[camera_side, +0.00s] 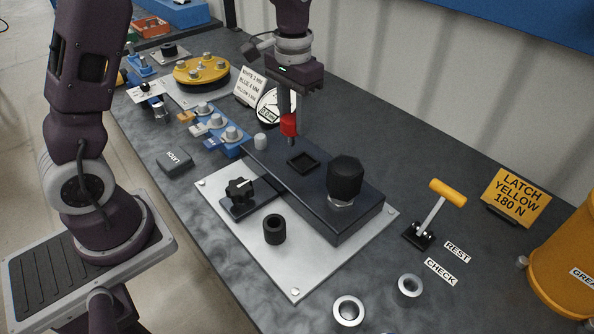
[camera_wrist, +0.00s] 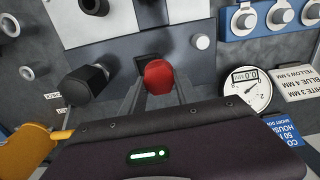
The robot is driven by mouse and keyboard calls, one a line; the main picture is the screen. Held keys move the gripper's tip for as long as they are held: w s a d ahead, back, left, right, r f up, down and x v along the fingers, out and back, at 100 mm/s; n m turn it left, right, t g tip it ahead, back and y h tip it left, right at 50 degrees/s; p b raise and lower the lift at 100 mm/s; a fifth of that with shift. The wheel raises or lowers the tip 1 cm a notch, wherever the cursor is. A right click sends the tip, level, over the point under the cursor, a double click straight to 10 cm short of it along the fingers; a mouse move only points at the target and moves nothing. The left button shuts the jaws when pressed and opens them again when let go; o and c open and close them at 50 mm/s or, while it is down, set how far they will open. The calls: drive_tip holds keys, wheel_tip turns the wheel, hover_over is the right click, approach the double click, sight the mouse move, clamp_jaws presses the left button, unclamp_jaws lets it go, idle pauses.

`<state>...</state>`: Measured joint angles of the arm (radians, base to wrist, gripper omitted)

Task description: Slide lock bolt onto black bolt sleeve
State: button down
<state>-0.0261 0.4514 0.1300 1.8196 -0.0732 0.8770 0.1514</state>
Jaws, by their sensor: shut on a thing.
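My gripper (camera_side: 287,112) is shut on the lock bolt (camera_side: 289,125), a red-headed piece with a short grey end pointing down. It hangs over the far part of the dark block (camera_side: 320,197), beyond the square opening (camera_side: 303,161). I cannot tell whether its tip touches the block. In the wrist view the red head (camera_wrist: 158,76) sits between my gripper's fingers (camera_wrist: 158,88), partly covering the opening. The black bolt sleeve (camera_side: 274,229), a hollow cylinder, stands upright on the light plate in front of the block, apart from my gripper.
A black knob (camera_side: 345,177) stands on the block's near right end. A black clamp with a star knob (camera_side: 240,188) sits on the light plate (camera_side: 240,237). A yellow-handled lever (camera_side: 435,212) stands at right. Blue coupler holders (camera_side: 215,128) and a dial gauge (camera_side: 277,105) lie behind.

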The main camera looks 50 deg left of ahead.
drive_tip(key=shift+a+f, duration=0.1)
drive_tip(key=shift+f, duration=0.35)
drive_tip(key=c, duration=1.6)
unclamp_jaws()
drive_tip(key=c, duration=0.4)
drive_tip(key=s+d+m, duration=0.1)
drive_tip(key=s+d, duration=0.1)
drive_tip(key=s+d+r+m, duration=0.1)
drive_tip(key=s+d, duration=0.1)
drive_tip(key=d, duration=0.1)
drive_tip(key=s+d+r+m, duration=0.1)
drive_tip(key=s+d, duration=0.1)
drive_tip(key=shift+s+d+r+m, duration=0.2)
drive_tip(key=shift+s+d+m, duration=0.1)
drive_tip(key=shift+s+d, duration=0.1)
drive_tip(key=shift+c, duration=0.2)
drive_tip(key=s+d+r+m, duration=0.1)
drive_tip(key=s+d+m, duration=0.1)
drive_tip(key=s, duration=0.4)
drive_tip(key=shift+s+d+m, duration=0.35)
drive_tip(key=shift+d+m, duration=0.05)
drive_tip(key=shift+d, duration=0.4)
